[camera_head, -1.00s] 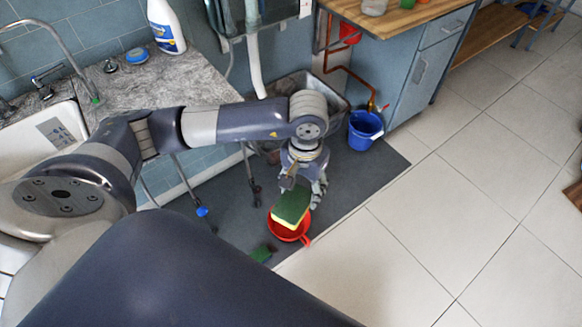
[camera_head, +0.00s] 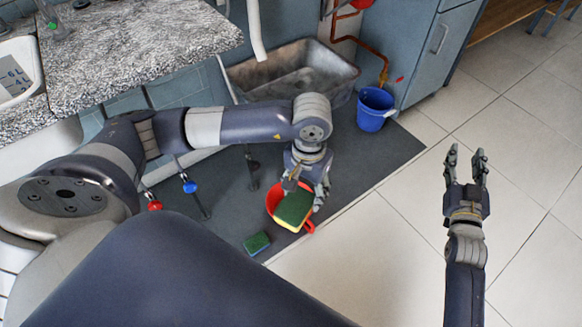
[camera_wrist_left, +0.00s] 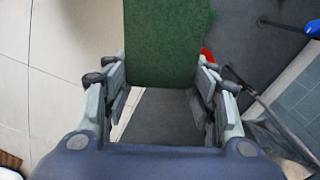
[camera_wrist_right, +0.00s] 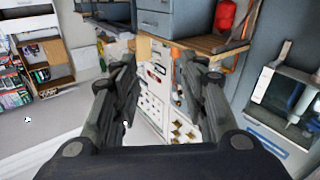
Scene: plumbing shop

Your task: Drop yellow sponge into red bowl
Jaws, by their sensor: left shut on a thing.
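The yellow sponge with a green top (camera_head: 294,208) is held in my left gripper (camera_head: 307,192), which is shut on it. In the head view it is above the red bowl (camera_head: 272,203) and covers part of it; how high above, I cannot tell. In the left wrist view the sponge's green face (camera_wrist_left: 166,45) fills the space between the fingers, and a sliver of the red bowl (camera_wrist_left: 208,56) shows behind it. My right gripper (camera_head: 466,165) is open and empty over the tiled floor at the right. It also shows open in the right wrist view (camera_wrist_right: 162,95).
A second, smaller green and blue sponge (camera_head: 257,243) lies on the dark mat (camera_head: 345,170) near the bowl. A blue bucket (camera_head: 374,110) stands on the mat by the cabinet. A grey basin (camera_head: 290,82) is behind my left arm. The tiled floor at right is clear.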

